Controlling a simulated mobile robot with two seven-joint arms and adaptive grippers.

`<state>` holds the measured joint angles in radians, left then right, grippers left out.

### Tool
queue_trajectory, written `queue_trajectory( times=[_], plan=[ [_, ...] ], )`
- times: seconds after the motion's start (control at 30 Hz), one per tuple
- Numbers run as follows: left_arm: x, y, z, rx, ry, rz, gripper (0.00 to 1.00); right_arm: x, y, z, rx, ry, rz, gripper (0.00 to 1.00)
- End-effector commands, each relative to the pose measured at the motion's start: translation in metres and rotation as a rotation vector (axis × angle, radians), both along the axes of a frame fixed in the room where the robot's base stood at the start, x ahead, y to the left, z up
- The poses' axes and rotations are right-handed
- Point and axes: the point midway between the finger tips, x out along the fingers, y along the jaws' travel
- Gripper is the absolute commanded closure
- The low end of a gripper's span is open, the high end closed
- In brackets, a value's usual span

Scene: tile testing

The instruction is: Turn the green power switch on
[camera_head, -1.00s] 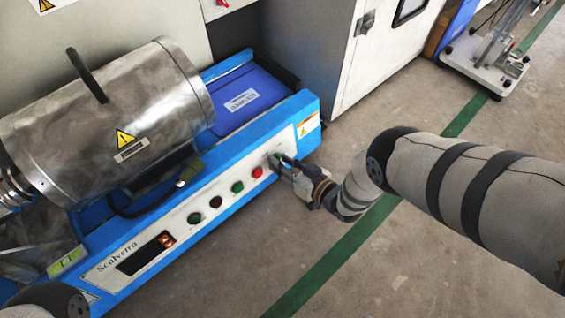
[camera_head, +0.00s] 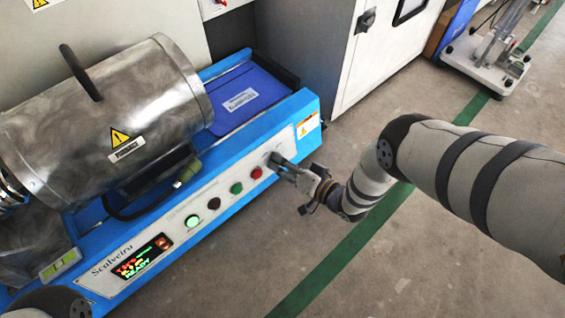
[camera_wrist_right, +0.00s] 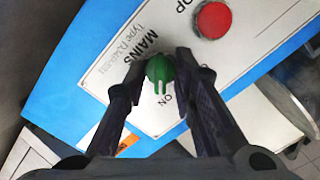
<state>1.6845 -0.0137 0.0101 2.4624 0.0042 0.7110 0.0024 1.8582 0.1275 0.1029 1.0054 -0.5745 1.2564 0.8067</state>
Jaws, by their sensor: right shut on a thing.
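The green power switch (camera_wrist_right: 160,70) is a round knob with a ridge, beside the word MAINS on the white panel, in the right wrist view. My right gripper (camera_head: 278,164) is at the right end of the machine's front panel, its fingers shut on the knob from both sides. In the head view the fingers hide the knob. The panel display (camera_head: 143,257) is lit with red and green characters, among them READY. Only a piece of my left arm shows at the bottom left; its gripper is out of view.
A red button (camera_head: 257,173), a green button (camera_head: 236,188), a dark button (camera_head: 214,203) and another green button (camera_head: 193,220) line the panel. A steel cylinder (camera_head: 130,100) sits on the blue machine base (camera_head: 215,160).

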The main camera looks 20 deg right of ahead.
Motion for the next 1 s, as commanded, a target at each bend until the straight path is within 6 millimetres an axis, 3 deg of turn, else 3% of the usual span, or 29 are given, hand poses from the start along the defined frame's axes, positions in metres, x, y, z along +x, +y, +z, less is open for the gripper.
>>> queue_trajectory(
  times=[0.4, 0.43, 0.73, 0.87, 1.0],
  plan=[
    [0.0, 0.0, 0.0, 0.0, 0.0, 0.0, 0.46, -0.002, 0.001, -0.002, 0.006, 0.007, 0.002, 1.0],
    [0.0, 0.0, 0.0, 0.0, 0.0, 0.0, 0.46, -0.002, 0.001, -0.002, 0.006, 0.008, 0.001, 0.71],
    [0.0, 0.0, 0.0, 0.0, 0.0, 0.0, 0.46, -0.002, 0.0, 0.0, 0.005, 0.004, 0.0, 0.71],
    [0.0, 0.0, 0.0, 0.0, 0.0, 0.0, 0.46, -0.018, -0.007, 0.004, 0.006, 0.009, -0.002, 0.71],
    [0.0, 0.0, 0.0, 0.0, 0.0, 0.0, 0.46, -0.052, -0.023, 0.015, 0.006, 0.011, -0.003, 0.71]
  ],
)
